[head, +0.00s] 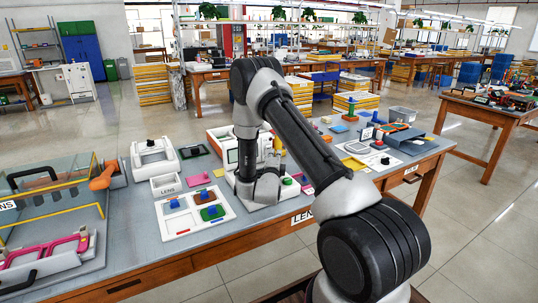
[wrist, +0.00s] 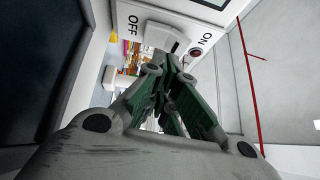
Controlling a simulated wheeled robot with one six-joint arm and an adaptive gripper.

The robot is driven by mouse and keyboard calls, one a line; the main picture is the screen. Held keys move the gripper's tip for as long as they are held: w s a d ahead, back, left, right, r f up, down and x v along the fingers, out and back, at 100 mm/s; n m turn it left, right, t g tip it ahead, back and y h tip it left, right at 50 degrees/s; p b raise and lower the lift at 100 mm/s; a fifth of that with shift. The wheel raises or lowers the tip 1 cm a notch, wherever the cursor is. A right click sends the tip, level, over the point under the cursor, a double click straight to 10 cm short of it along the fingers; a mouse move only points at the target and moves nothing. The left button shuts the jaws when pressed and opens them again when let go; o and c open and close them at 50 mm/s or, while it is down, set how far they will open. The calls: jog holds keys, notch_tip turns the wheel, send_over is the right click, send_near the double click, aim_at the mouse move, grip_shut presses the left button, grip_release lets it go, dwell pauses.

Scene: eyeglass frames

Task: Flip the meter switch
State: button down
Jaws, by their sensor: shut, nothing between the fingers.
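The white meter (head: 218,137) stands on the table in the head view, partly hidden behind my arm. In the wrist view its panel (wrist: 215,20) carries the labels OFF on the left and ON on the right. A pale switch (wrist: 165,37) sits between the labels. A small red round part (wrist: 196,52) is beside the ON label. My gripper (wrist: 168,72) is shut and empty, with green-padded fingers pointing at the panel just below the switch. I cannot tell whether the fingertips touch it. In the head view my arm hides the fingertips.
A white tray (head: 165,235) with coloured pieces lies left of my arm, with a LENS box (head: 166,186) behind it. A clear-walled case (head: 75,190) fills the table's left end. Blue and grey bins (head: 408,140) stand at the right.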

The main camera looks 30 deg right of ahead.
jog(key=shift+s+r, duration=0.1)
jog(key=shift+s, duration=0.15)
jog(key=shift+s+d+r, duration=0.1)
jog(key=shift+s+r, duration=0.25)
jog(key=shift+s, duration=0.4)
jog(key=shift+s+a+r, duration=0.1)
jog(key=shift+s+r, duration=0.3)
jog(key=shift+s, duration=0.35)
jog(key=shift+s+d+r, duration=0.1)
jog(key=shift+s+r, duration=0.25)
jog(key=shift+s, duration=0.4)
